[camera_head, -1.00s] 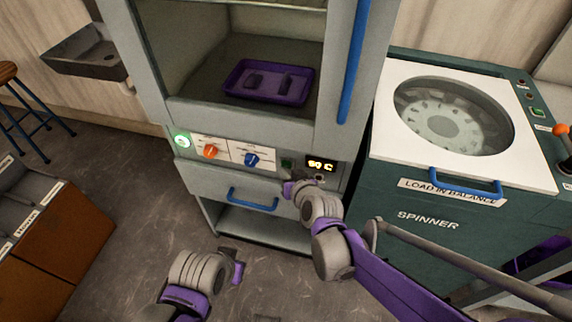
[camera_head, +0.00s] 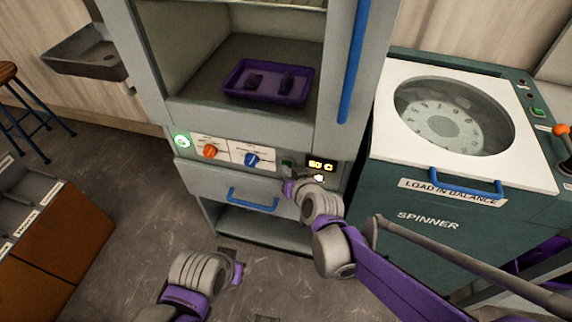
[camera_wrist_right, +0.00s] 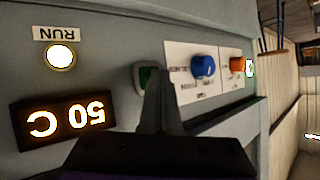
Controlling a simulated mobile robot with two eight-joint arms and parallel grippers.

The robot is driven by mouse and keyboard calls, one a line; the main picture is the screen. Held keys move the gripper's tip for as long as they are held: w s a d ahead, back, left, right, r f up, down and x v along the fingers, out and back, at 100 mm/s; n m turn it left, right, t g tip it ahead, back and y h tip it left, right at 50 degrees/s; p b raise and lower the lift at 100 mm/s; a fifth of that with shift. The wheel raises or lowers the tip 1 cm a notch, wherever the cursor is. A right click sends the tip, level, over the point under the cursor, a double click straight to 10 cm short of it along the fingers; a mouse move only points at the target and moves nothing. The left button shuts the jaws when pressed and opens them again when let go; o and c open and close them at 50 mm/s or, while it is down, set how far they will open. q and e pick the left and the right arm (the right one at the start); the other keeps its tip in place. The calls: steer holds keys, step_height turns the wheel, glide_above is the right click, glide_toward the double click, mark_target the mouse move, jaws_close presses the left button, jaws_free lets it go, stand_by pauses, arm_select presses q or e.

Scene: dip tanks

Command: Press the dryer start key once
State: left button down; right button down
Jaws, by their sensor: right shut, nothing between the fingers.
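The dryer is a grey cabinet (camera_head: 185,108) with a control panel below its open chamber. Its green start key (camera_head: 287,163) sits left of the lit 50 C display (camera_head: 320,165); the key also shows in the right wrist view (camera_wrist_right: 148,76). The RUN lamp (camera_wrist_right: 60,57) glows. My right gripper (camera_head: 290,174) is shut and empty, its fingertips (camera_wrist_right: 154,72) at the key, partly covering it. I cannot tell whether they touch it. My left gripper (camera_head: 238,272) hangs low over the floor; its jaw opening is unclear.
An orange knob (camera_head: 210,151) and a blue knob (camera_head: 252,160) sit left of the key. A blue drawer handle (camera_head: 253,200) is below. A purple tray (camera_head: 268,83) is in the chamber. The spinner (camera_head: 430,222) stands close on the right. A brown cabinet (camera_head: 62,235) is at left.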

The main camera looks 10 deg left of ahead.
arm_select(q)
steer(key=shift+r, duration=0.15)
arm_select(e)
steer(key=shift+s, duration=0.75)
